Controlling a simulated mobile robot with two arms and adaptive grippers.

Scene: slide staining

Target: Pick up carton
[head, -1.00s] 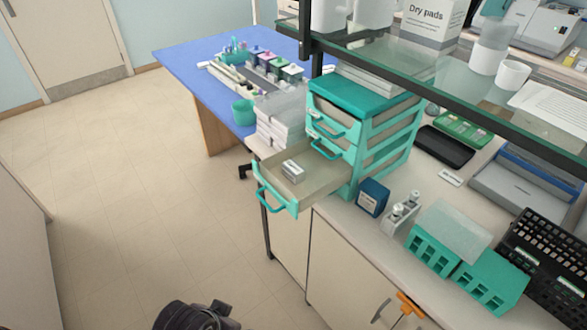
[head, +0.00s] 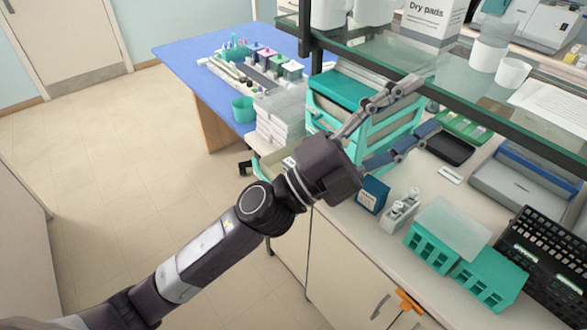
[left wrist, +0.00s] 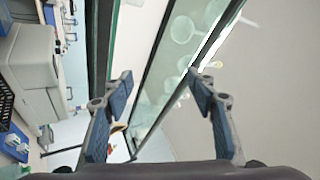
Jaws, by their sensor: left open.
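A small pale carton (head: 289,162) lies in the open drawer (head: 267,166) of the teal drawer unit (head: 345,90). My left arm crosses in front and hides most of the drawer and part of the carton. My left gripper (head: 424,104) is open and empty, to the right of the carton and in front of the drawer unit, by the glass shelf. In the left wrist view the spread fingers (left wrist: 160,85) have nothing between them, and the carton does not show. My right gripper is not in view.
The glass shelf (head: 470,92) with its dark front rail runs above the bench, close to my left fingers. A dark blue box (head: 372,194), a small bottle holder (head: 400,212) and teal racks (head: 436,252) stand on the bench. The floor at left is clear.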

